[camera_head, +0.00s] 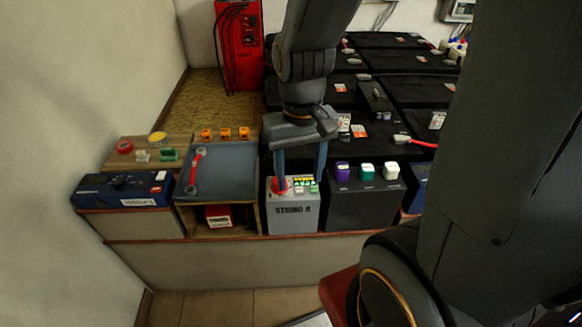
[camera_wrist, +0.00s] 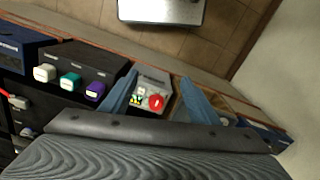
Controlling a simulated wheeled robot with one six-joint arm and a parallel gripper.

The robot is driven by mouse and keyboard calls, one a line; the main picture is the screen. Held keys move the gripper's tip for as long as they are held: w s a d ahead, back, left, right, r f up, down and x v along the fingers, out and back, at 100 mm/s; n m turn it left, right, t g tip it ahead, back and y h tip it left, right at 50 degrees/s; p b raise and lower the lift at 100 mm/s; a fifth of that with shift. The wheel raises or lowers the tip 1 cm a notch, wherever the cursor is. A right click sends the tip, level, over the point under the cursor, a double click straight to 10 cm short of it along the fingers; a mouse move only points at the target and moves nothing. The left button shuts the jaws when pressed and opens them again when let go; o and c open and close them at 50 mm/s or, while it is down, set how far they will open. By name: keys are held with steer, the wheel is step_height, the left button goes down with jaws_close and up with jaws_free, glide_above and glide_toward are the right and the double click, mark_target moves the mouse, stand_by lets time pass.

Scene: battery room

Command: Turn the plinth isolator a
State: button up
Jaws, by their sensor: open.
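A grey box labelled "STRING A" (camera_head: 293,217) stands on the ledge, with a red rotary knob (camera_head: 279,186) on its top. I take this to be plinth isolator a. Small green, yellow and white parts sit beside the knob. My gripper (camera_head: 300,183) is open and points down over the box, its two blue fingers apart. In the wrist view the red knob (camera_wrist: 157,102) shows in the gap between the fingers (camera_wrist: 159,77), with nothing held. In the head view the left finger partly covers the knob. I cannot tell whether a finger touches it.
A black box with purple, green and white caps (camera_head: 366,202) stands close on the right. On the left are a grey mat (camera_head: 225,178) with a red-handled wrench (camera_head: 196,172) and a dark blue case (camera_head: 98,190). Black batteries (camera_head: 390,62) fill the back.

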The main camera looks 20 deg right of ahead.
steer(key=w+f+m+p, duration=0.2)
steer(key=w+m+p, duration=0.1)
steer(key=w, duration=0.2)
steer(key=w+f+m+p, duration=0.3)
steer(key=w, duration=0.2)
steer(key=w+f+m+p, duration=0.3)
steer(key=w, duration=0.2)
steer(key=shift+w+f+p, duration=0.1)
steer(key=shift+f+p, duration=0.05)
steer(key=shift+p, duration=0.2)
steer(key=shift+w+f, duration=0.2)
steer(key=shift+f, duration=0.3)
steer(key=shift+s+d+f+p, duration=0.1)
steer(key=shift+f+p, duration=0.4)
steer(key=shift+f, duration=1.4)
steer(key=shift+d+f+p, duration=0.1)
steer(key=shift+f+p, duration=0.4)
steer(key=shift+f, duration=1.35)
steer(key=c, duration=1)
steer(key=shift+c, duration=0.2)
